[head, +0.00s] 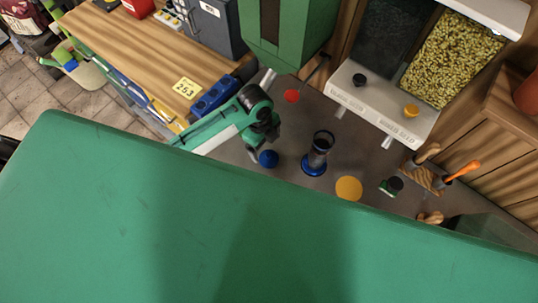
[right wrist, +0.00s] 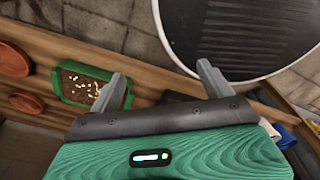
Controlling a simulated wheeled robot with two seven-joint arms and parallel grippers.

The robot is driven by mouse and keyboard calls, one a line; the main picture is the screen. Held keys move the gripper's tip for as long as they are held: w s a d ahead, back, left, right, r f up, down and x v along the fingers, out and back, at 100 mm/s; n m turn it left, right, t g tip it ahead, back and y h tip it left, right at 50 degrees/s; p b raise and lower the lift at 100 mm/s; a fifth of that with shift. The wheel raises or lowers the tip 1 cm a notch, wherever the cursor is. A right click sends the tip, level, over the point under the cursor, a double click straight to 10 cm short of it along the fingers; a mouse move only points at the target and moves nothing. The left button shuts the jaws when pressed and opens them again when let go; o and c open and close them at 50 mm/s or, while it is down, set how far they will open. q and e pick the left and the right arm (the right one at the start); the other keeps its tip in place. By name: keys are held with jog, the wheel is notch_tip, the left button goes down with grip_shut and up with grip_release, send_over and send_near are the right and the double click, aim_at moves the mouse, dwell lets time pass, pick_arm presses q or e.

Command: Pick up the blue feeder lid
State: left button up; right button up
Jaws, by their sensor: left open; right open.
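The blue feeder lid (head: 268,158) is a small blue dome on the grey bench top in the head view. The feeder (head: 319,150), a clear tube with a blue base, stands upright to its right. My left gripper (head: 264,146) is open, right at the lid and partly over it. I cannot tell whether its fingers touch the lid. My right gripper (right wrist: 162,78) shows in the right wrist view, open with nothing between its fingers. The lid is not in that view.
A yellow disc (head: 348,188), a red disc (head: 291,96) and a small green-and-black item (head: 391,186) lie nearby. A seed bin (head: 452,60) stands at the back right. A green planter tray (right wrist: 80,86) is left of my right gripper; a round white-rimmed thing (right wrist: 240,76) is beyond it.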

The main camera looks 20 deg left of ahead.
aim_at(268, 155)
pick_arm(q)
jog(key=shift+d+f, duration=0.1)
jog(key=shift+f, duration=0.95)
jog(key=shift+d+f+p, duration=0.15)
jog(key=shift+f+p, duration=0.05)
jog(key=shift+p, duration=0.3)
jog(key=f, duration=0.1)
jog(key=f+p, duration=0.2)
jog(key=shift+s+d, duration=0.1)
jog(key=shift+d, duration=0.15)
jog(key=shift+f, duration=0.8)
pick_arm(e)
jog(key=shift+w+r, duration=0.35)
jog(key=shift+r, duration=0.5)
jog(key=shift+w+r, duration=0.3)
jog(key=shift+r, duration=0.55)
pick_arm(q)
jog(key=c, duration=1)
